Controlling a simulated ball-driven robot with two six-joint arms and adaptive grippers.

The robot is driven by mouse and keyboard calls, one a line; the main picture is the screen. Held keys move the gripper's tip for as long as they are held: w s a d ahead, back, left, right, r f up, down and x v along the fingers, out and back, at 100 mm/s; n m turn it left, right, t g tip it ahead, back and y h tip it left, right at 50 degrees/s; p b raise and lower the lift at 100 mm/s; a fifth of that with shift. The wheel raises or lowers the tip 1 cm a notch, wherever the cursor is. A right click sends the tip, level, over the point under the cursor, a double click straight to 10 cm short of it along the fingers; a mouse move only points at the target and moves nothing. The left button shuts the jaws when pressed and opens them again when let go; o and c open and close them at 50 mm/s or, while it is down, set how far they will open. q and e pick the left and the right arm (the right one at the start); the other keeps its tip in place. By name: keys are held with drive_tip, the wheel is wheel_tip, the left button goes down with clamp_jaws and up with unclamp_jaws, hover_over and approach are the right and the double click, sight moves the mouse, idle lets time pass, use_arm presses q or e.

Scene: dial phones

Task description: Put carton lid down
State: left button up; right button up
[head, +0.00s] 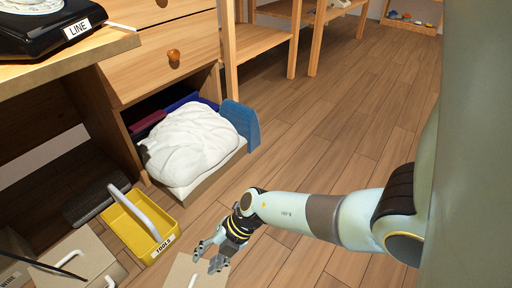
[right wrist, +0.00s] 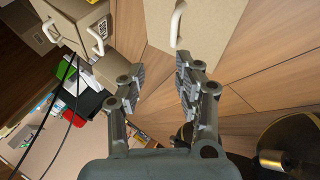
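A tan cardboard panel, which looks like the carton lid (head: 188,273), shows at the bottom edge of the head view, partly cut off. In the right wrist view a tan panel (right wrist: 211,22) with a white handle lies just beyond the fingertips. I cannot tell whether it lies flat on the floor or on something. My right gripper (head: 209,257) is low, at the panel's far edge in the head view. In the wrist view its fingers (right wrist: 160,78) are apart, with only wooden floor between them. My left gripper is not in view.
A yellow tools caddy (head: 141,236) stands left of the gripper. More cardboard with white handles (head: 75,252) is at bottom left, with a dark cable over it. A white cloth bundle (head: 192,145) lies under the desk drawers (head: 165,50). The floor (head: 320,130) right of it is clear.

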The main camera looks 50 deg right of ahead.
drive_tip(key=s+d+r+m+t+h, duration=0.2)
drive_tip(key=d+r+m+t+h, duration=0.15)
drive_tip(key=r+m+t, duration=0.7)
drive_tip(key=s+d+r+m+g+h, duration=0.2)
drive_tip(key=s+r+m+g, duration=0.3)
drive_tip(key=s+r+m, duration=0.6)
drive_tip(key=shift+s+d+r+m+h, duration=0.2)
drive_tip(key=shift+s+d+m+h, duration=0.25)
drive_tip(key=shift+m, duration=0.5)
drive_tip(key=shift+s+d+p, duration=0.1)
drive_tip(key=shift+d+p, duration=0.1)
drive_tip(key=shift+p, duration=0.15)
